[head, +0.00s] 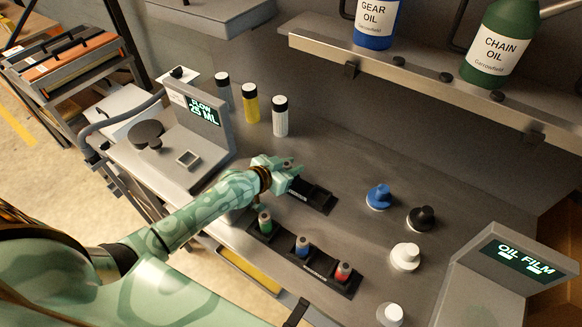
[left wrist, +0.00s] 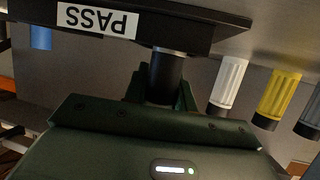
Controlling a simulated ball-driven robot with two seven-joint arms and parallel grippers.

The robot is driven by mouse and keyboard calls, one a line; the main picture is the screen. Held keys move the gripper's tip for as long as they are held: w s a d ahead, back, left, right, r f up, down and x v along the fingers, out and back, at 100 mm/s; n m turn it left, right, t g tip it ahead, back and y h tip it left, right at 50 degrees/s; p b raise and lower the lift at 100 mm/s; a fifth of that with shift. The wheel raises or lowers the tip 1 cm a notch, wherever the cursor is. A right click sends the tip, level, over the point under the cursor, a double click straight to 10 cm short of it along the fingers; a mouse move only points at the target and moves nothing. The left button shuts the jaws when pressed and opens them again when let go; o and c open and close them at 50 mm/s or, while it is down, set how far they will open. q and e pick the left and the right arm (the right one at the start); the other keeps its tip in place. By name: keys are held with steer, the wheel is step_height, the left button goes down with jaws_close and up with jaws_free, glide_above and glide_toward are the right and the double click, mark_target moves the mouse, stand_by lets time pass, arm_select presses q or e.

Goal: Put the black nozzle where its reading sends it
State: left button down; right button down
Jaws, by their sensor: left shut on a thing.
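My left gripper (head: 283,177) is shut on the black nozzle (left wrist: 166,78), a dark cylinder with a lighter band. The nozzle is upright over a black tray (head: 325,203) labelled PASS (left wrist: 97,21). Its lower end meets the tray in the left wrist view; I cannot tell if it is seated. The tray's right well is empty; the gripper hides the left part. The tester (head: 225,145) at the left has a screen (head: 203,111) reading FLOW 25 ML. My right gripper is not in view.
A black rack (head: 325,283) holds green, blue and red nozzles in front. Grey, yellow and white bottles (head: 280,117) stand behind. Blue, black and white knobbed pieces (head: 405,257) stand right, near a screen (head: 522,257) reading OIL FILM. Oil jugs stand on a shelf (head: 420,85).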

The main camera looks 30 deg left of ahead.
arm_select(q)
steer(key=c, duration=1.4)
jaws_free()
steer(key=shift+f, duration=0.1)
steer(key=shift+c, duration=0.2)
steer(key=o, duration=0.3)
steer(key=shift+s+r, duration=0.2)
steer(key=shift+r, duration=0.1)
steer(key=p+v, duration=0.2)
steer(key=v, duration=0.4)
steer(key=shift+s+a+r, duration=0.1)
steer(key=shift+s+a, duration=0.15)
steer(key=shift+s, duration=0.25)
